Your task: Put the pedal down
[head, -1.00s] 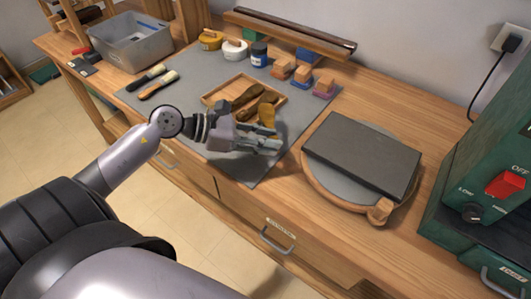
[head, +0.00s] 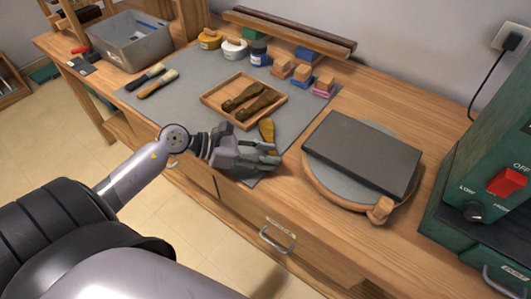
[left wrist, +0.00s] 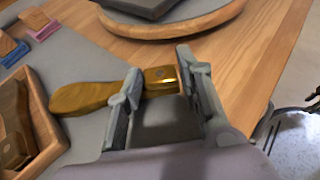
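The pedal, as I take it, is a golden-brown wooden piece with a shiny brass end (head: 266,129). In the left wrist view the pedal (left wrist: 85,97) has its brass end filling the gap between my fingertips. My left gripper (head: 266,154) is shut on that brass end, and the wooden part sticks out past one finger towards the tray. In the left wrist view the gripper (left wrist: 162,78) partly hides it. The pedal is low over the grey mat (head: 190,92); I cannot tell whether it touches. My right gripper is not in view.
A wooden tray (head: 219,112) with two dark brown pieces lies just behind the pedal. A round turntable (head: 318,187) bearing a dark slab (head: 362,152) stands to the right. Brushes (head: 157,84), jars (head: 234,50) and small blocks (head: 302,73) stand farther off.

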